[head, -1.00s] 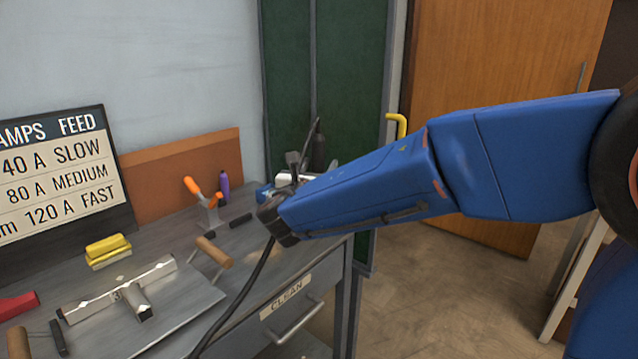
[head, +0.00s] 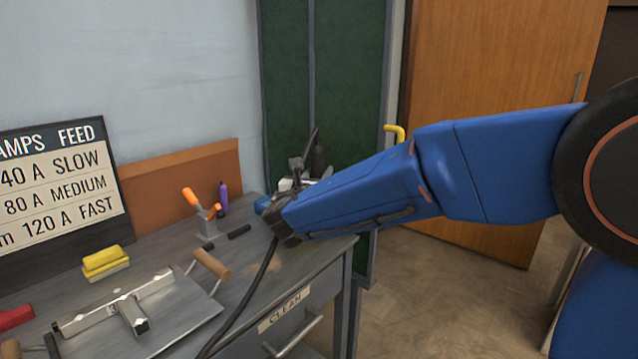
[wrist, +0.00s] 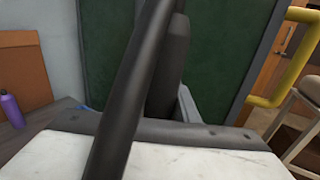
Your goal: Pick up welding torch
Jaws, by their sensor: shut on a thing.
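My blue arm reaches in from the right in the head view. My gripper (head: 283,222) is at its far end, over the right end of the grey workbench, and is partly hidden by the arm. It is shut on the welding torch, a dark tool whose long black handle (wrist: 125,90) crosses the wrist view from top to bottom. A black cable (head: 250,292) hangs from the gripper end and runs down to the lower left in the head view. The exact contact between jaws and torch is hidden.
The workbench holds a yellow block (head: 105,262), a metal plate with a T-shaped part (head: 135,312), a wooden handle (head: 212,263), an orange-handled tool in a stand (head: 192,197) and a purple bottle (head: 223,196). A green screen (head: 345,110) stands behind.

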